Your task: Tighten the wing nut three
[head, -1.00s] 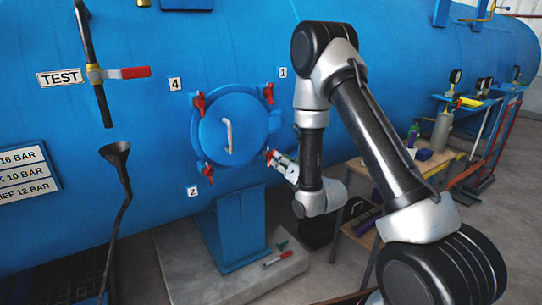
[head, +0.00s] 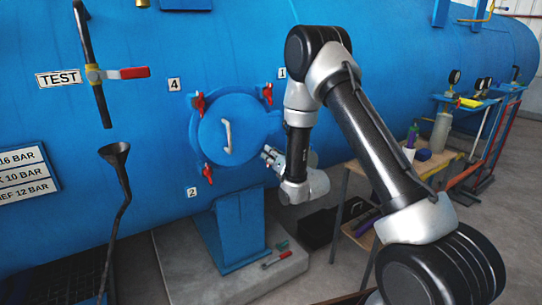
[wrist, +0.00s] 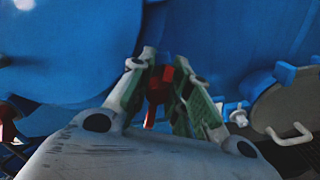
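The round blue door (head: 243,132) has a pale handle (head: 228,136) and red wing nuts around its rim. They show at upper left (head: 197,104), upper right (head: 267,94) and lower left (head: 207,173). Labels 4, 1 and 2 are readable; no label 3 shows. My gripper (head: 268,155) is at the door's lower right edge, where it hides the wing nut. In the wrist view a red wing nut (wrist: 158,88) shows between the two green-padded fingers of my gripper (wrist: 162,78). The fingers look apart, with gaps beside the red part; contact cannot be told.
A wooden table (head: 358,168) stands behind my arm at right. A black funnel (head: 115,153) and a red-handled valve (head: 125,73) are at left.

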